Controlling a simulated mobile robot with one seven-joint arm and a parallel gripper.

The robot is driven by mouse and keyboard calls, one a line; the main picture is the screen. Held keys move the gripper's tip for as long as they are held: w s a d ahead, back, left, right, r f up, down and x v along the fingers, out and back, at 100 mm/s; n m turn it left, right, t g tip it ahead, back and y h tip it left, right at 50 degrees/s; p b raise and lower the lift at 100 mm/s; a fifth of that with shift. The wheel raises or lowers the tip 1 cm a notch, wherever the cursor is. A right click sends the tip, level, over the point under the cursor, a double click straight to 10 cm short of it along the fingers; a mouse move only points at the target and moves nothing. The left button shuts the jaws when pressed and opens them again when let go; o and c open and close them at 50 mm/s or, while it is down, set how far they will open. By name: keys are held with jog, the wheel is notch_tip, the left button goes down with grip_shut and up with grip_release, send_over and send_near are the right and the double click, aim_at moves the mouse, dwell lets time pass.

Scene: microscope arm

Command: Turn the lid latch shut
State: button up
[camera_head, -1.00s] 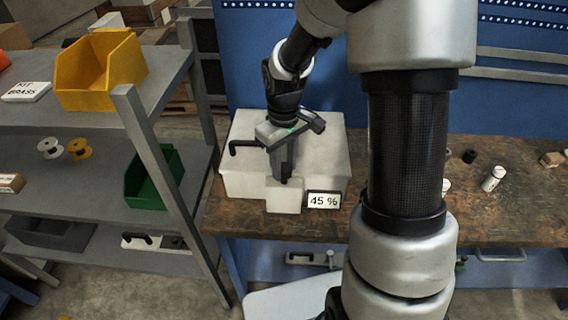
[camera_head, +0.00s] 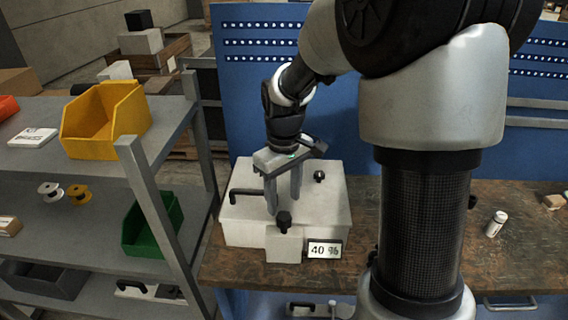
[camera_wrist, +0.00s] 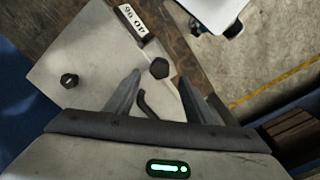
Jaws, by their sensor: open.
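A pale box (camera_head: 245,233) with a lid stands on the bench. A black knob (camera_head: 284,221), which looks like the lid latch, sits at its front edge above a small protruding block; it also shows in the wrist view (camera_wrist: 159,68). My gripper (camera_head: 284,202) is open and empty, pointing down over the lid just behind this knob. In the wrist view the knob appears just beyond my gripper (camera_wrist: 160,78), between the lines of the fingertips, apart from both. I cannot tell the latch's exact turn angle.
A black bar handle (camera_head: 245,193) sits on the lid's left and another black knob (camera_head: 319,176) at its back right.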

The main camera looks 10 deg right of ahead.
aim_at(284, 216)
notch_tip(284, 216, up, 11)
jog(key=shift+r, duration=0.1)
dwell(0.3)
jog(key=s+r+m+t, duration=0.2)
jog(key=s, duration=0.7)
jog(key=s+r+m+t, duration=0.2)
jog(key=s+m+t, duration=0.1)
jog(key=s, duration=0.5)
jog(key=shift+s+d+r+m+t, duration=0.15)
jog(key=shift+s+m+t, duration=0.15)
jog(key=shift+s, duration=0.1)
